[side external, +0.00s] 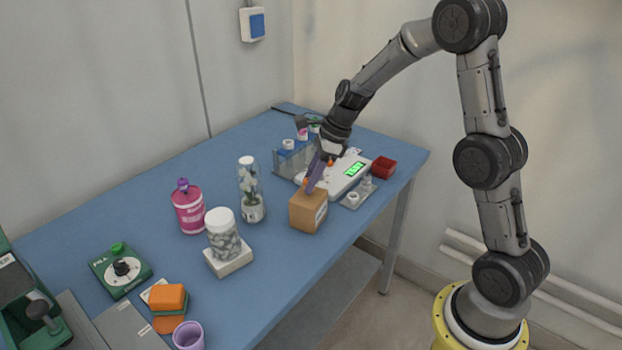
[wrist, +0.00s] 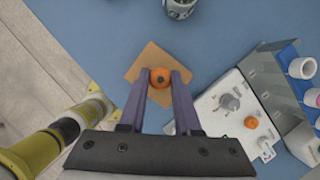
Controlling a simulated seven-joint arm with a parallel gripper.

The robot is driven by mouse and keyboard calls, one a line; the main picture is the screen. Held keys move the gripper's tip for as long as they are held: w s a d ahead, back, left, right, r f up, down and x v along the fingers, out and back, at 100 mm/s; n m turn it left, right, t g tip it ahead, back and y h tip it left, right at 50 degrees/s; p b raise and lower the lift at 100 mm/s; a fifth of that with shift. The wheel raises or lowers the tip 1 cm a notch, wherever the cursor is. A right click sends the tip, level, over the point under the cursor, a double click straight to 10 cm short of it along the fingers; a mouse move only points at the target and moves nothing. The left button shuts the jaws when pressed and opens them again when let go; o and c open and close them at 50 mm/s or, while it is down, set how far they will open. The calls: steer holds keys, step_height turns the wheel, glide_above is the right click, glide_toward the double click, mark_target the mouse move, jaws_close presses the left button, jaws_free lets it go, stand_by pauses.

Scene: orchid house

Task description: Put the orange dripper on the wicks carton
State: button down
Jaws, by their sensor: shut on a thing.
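My gripper (side external: 311,184) is shut on the small orange dripper (side external: 306,182), whose round end (wrist: 160,78) shows between the purple fingertips in the wrist view. The wicks carton (side external: 307,213) is a brown box standing on the blue table. The carton's top (wrist: 149,57) lies under the dripper and the fingertips in the wrist view. The dripper is at or just above the carton's top; I cannot tell whether they touch. The fingers hide part of the dripper in the side view.
A white scale (side external: 346,181) with a green display stands behind the carton, with a rack (wrist: 280,90) of small pots beside it. A glass tube with a flower (side external: 250,190), a lidded jar (side external: 222,235) and a pink bottle (side external: 188,209) stand to the left.

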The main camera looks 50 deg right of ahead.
steer(key=shift+f, duration=0.15)
steer(key=c, duration=0.6)
jaws_free()
steer(key=v, duration=1.1)
steer(key=s+a+r+n+h, duration=0.1)
steer(key=s+a+r+n, duration=0.25)
steer(key=s+n, duration=0.35)
steer(key=s+a+r+n+h, duration=0.1)
steer(key=s+a+r+n, duration=0.25)
steer(key=s+n, duration=0.35)
steer(key=shift+s+a+f+n+t+h, duration=0.2)
steer(key=shift+s+a+f+n+t, duration=0.3)
steer(key=shift+s+n, duration=1.5)
steer(key=shift+s+a+f+n+t+h, duration=0.25)
steer(key=shift+s+f+n, duration=0.35)
steer(key=shift+s+n, duration=1.45)
steer(key=shift+s+a+f+n+t+h, duration=0.15)
steer(key=shift+s+a+f+n+t, duration=0.4)
steer(key=shift+s+n, duration=1.45)
